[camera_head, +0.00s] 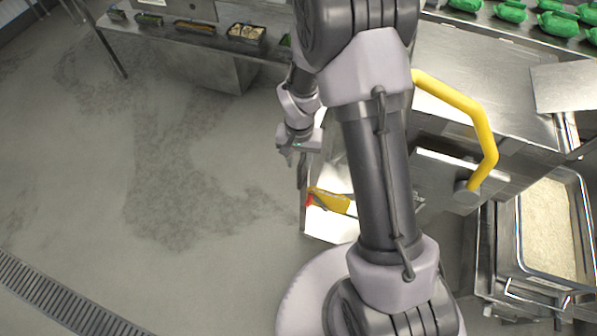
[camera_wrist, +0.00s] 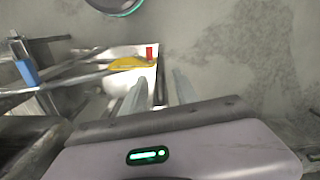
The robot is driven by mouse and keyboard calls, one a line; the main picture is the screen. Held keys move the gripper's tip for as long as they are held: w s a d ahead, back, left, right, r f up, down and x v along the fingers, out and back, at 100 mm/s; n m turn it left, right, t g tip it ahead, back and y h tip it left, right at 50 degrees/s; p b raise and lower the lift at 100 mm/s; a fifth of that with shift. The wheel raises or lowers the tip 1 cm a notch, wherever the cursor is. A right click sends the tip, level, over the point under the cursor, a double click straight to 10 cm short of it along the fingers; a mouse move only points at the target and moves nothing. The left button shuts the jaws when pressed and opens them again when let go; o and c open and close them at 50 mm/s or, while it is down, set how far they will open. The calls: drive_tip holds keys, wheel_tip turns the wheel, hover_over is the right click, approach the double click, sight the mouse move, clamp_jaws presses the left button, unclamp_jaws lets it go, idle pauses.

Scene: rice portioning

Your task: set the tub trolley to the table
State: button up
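The tub trolley shows at the right edge of the head view as a steel frame holding a deep metal tub (camera_head: 514,240) of pale rice. It stands close beside a steel table (camera_head: 490,95); I cannot tell whether they touch. My gripper (camera_head: 294,160) hangs left of my arm, away from the tub, over the floor side. In the wrist view my gripper (camera_wrist: 158,88) has its two fingers apart with nothing held between them. My arm hides part of the table front.
A thick yellow bar (camera_head: 470,110) curves out beside the table. A pale open box or panel (camera_head: 325,225) with a yellow, red-tipped item (camera_head: 332,202) lies below my gripper. A counter (camera_head: 190,38) with food pans stands at the back. The left floor is clear.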

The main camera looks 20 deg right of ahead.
sight(299, 173)
wheel_tip(299, 173, down, 7)
drive_tip(key=shift+f+b, duration=0.1)
drive_tip(key=shift+b, duration=0.65)
clamp_jaws()
idle(0.9)
